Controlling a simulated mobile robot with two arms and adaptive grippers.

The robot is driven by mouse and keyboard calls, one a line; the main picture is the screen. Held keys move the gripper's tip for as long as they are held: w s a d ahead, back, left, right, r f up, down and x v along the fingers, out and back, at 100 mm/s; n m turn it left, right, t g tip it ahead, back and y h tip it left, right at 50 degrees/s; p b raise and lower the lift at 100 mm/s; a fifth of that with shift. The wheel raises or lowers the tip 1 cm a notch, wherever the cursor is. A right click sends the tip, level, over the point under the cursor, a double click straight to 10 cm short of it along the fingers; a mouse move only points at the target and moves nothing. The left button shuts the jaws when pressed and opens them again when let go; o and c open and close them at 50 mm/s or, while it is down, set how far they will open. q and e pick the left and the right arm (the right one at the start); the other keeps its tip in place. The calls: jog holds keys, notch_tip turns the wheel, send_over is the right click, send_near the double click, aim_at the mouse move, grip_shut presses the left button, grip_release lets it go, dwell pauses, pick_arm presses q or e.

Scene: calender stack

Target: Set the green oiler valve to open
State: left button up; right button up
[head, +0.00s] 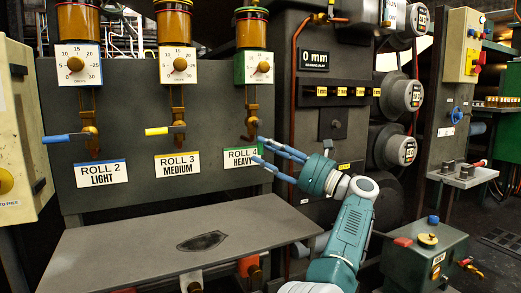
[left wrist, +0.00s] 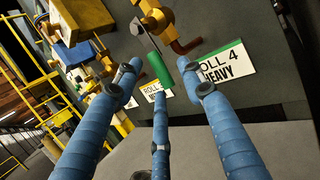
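The green oiler (head: 253,68) is the rightmost of three on the grey panel, above the ROLL 4 HEAVY label (head: 241,157). Its brass valve (head: 252,124) sits below it. In the left wrist view the valve's green handle (left wrist: 160,70) hangs from a thin metal lever under the brass body (left wrist: 156,17). In the head view the handle is hard to make out near my fingertips. My left gripper (head: 258,149) has its blue fingers spread in front of the label. In the left wrist view the fingertips (left wrist: 160,80) surround the handle with gaps visible; contact cannot be told. My right gripper is not in view.
Oilers with a blue handle (head: 64,138) and a yellow handle (head: 160,131) stand to the left. A grey shelf (head: 150,240) juts out below. A dark machine column with a copper pipe (head: 295,80) and gauges (head: 402,92) stands to the right.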

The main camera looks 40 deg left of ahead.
pick_arm(q)
jog(key=v, duration=0.9)
jog(key=shift+d, duration=0.25)
jog(key=shift+f, duration=0.2)
